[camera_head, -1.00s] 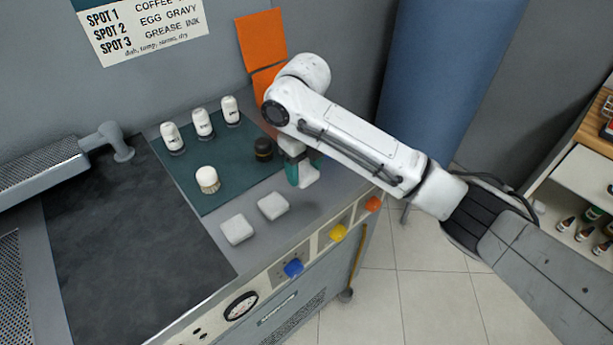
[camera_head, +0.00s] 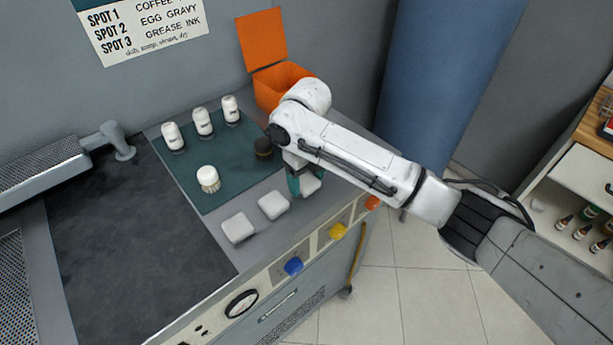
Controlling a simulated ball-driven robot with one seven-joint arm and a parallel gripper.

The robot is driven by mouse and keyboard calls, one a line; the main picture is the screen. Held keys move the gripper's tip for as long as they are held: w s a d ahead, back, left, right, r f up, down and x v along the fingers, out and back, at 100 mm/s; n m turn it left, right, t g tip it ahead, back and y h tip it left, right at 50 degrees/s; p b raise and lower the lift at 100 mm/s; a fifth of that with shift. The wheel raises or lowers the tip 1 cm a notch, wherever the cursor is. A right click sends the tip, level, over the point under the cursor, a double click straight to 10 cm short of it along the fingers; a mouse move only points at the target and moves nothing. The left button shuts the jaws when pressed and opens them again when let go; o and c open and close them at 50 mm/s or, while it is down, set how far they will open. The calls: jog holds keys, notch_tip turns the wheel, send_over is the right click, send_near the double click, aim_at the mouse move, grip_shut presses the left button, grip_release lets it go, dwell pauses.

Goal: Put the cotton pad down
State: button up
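Two white cotton pads lie flat on the grey counter in front of the teal mat, one on the left (camera_head: 238,228) and one in the middle (camera_head: 273,205). A third white cotton pad (camera_head: 312,184) shows at the right end of this row, at my gripper (camera_head: 304,185). My gripper points down, with a teal finger at the pad's left side. The arm and hand hide much of the fingers, so I cannot tell whether they grip the pad or whether it rests fully on the counter.
On the teal mat (camera_head: 222,186) stand several white-capped bottles (camera_head: 203,122), a round brush (camera_head: 207,179) and a dark jar (camera_head: 264,148). An orange bin (camera_head: 272,86) with its lid raised stands behind my arm.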

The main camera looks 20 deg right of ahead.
aim_at(307, 181)
jog(key=shift+o, duration=1.1)
notch_tip(307, 181, up, 12)
jog(key=b, duration=0.1)
jog(key=shift+r, duration=0.2)
jog(key=shift+s+f, duration=0.1)
